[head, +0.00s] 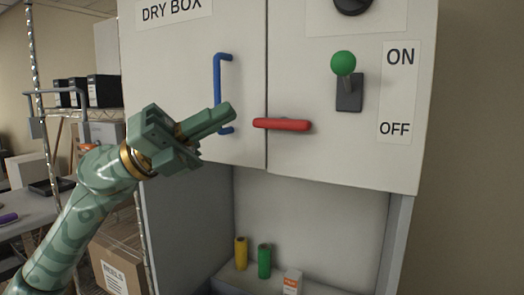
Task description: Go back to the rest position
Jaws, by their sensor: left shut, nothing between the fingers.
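My left gripper (216,119) comes in from the lower left on a green patterned arm. Its fingers are together and hold nothing. It is in front of the white DRY BOX cabinet (190,60), and its fingertips overlap the lower part of the blue door handle (218,80) in the picture. I cannot tell whether they touch it. The red latch bar (282,124) lies level, to the right of the fingertips. The lever with a green ball (343,64) points up, beside the ON label (400,57). My right gripper is not in view.
Below the cabinet doors is an open bay with a yellow cylinder (241,253), a green cylinder (264,261) and a small white box (292,281). At the left stand a wire shelf with black binders (103,91), a cardboard box (118,265) and a grey table (28,213).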

